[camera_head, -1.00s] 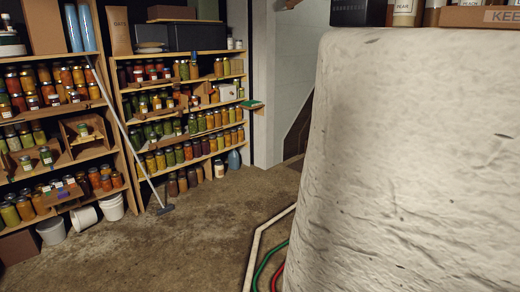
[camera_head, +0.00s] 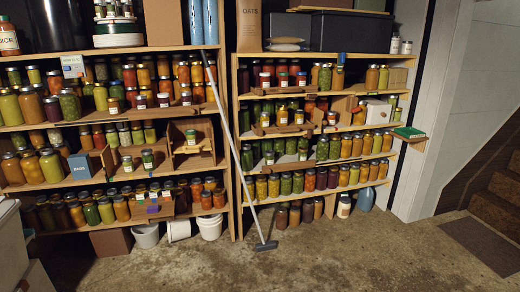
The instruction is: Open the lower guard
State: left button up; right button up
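Two wooden shelf units full of jars face me. The right unit (camera_head: 240,190) has a wooden bar (camera_head: 281,131) along the front of a middle shelf. A lower board (camera_head: 288,164) runs along the front of the shelf below it. The left unit (camera_head: 232,212) has an open wooden box (camera_head: 192,158) on a middle shelf and a small wooden ledge (camera_head: 152,215) jutting out at the bottom shelf. I cannot tell which piece is the lower guard. Neither of my grippers is in view.
A long-handled broom or squeegee (camera_head: 233,146) leans between the units, its head on the floor. A green item (camera_head: 408,132) sticks out at right. The concrete floor (camera_head: 330,258) ahead is clear; stairs (camera_head: 497,205) are at right.

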aim_at(311, 164)
jog(key=i+l+z, duration=0.1)
jog(key=i+z, duration=0.2)
jog(key=i, duration=0.55)
jog(key=i+j+z, duration=0.15)
jog(key=i+z, duration=0.2)
jog(key=i, duration=0.5)
